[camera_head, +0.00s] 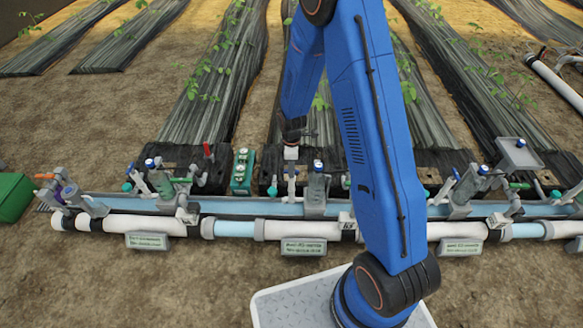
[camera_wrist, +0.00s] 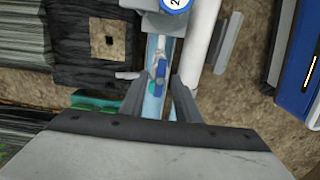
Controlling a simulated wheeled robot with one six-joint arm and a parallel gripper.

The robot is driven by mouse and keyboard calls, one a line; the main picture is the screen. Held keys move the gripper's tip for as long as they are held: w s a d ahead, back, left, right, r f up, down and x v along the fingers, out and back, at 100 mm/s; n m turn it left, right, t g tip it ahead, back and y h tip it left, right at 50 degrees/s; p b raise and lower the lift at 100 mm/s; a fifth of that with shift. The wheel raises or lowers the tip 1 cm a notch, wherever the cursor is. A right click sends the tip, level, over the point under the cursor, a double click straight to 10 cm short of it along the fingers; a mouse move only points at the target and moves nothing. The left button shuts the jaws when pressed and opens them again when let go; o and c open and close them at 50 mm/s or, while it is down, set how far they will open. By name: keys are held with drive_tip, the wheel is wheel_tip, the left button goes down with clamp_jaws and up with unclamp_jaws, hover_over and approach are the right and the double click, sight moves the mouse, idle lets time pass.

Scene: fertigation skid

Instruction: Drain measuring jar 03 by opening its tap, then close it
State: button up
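My gripper (camera_head: 291,172) hangs down over the blue pipe near the middle of the row, left of a grey fitting with a blue cap (camera_head: 318,166). In the wrist view my gripper (camera_wrist: 160,100) has its two grey fingers apart. A small blue and teal tap-like part (camera_wrist: 158,78) shows in the gap between them, above the light blue pipe; I cannot tell whether the fingers touch it. A blue-rimmed white round tag (camera_wrist: 175,4) starting with a 2 is cut off at the top edge.
A white and blue pipe line (camera_head: 235,228) runs across with label plates (camera_head: 303,247) too small to read. A green box (camera_head: 241,170), a red-handled valve (camera_head: 208,152) and another fitting (camera_head: 480,172) stand along it. Bare soil (camera_head: 120,290) lies in front.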

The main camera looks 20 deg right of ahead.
clamp_jaws()
drive_tip(key=shift+m, duration=0.3)
drive_tip(key=m, duration=1.1)
drive_tip(key=shift+m, duration=0.3)
drive_tip(key=m, duration=0.5)
drive_tip(key=shift+m, duration=0.3)
